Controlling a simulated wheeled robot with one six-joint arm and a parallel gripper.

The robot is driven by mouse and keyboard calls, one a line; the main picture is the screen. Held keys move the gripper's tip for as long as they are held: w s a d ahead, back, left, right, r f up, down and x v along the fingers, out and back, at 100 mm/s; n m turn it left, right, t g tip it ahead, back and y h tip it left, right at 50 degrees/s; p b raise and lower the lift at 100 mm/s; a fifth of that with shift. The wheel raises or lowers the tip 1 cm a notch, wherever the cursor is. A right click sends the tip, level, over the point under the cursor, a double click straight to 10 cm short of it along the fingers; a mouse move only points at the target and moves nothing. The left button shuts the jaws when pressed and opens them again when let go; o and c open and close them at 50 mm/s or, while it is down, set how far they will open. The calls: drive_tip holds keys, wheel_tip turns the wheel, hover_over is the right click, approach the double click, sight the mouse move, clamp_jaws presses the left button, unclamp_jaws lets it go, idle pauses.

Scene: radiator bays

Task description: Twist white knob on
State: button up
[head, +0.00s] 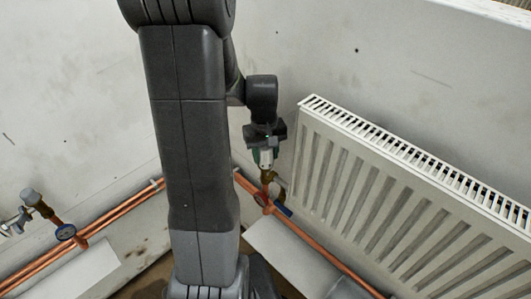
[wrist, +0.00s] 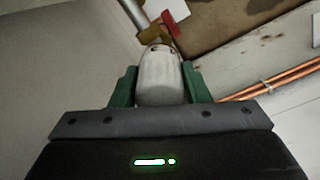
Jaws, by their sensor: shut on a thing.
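My gripper (head: 265,157) is shut on a white knob (wrist: 158,78), with one green finger on each side of it. A brass valve (head: 267,176) stands on the copper pipework directly below my gripper, left of the radiator. In the wrist view the brass valve (wrist: 152,34) shows just past the knob's far end, with a red part (wrist: 168,22) beside it. The knob's far end meets or nearly meets the brass. I cannot tell how firmly it sits.
A white radiator (head: 400,200) stands close on the right. Copper pipes (head: 120,209) run low along the wall. My arm hides the middle of the wall.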

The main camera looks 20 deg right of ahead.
drive_tip(key=shift+s+f, duration=0.1)
drive_tip(key=shift+f, duration=0.1)
drive_tip(key=shift+m, duration=0.9)
drive_tip(key=m, duration=1)
drive_tip(key=o, duration=1.8)
drive_tip(key=shift+r, duration=0.2)
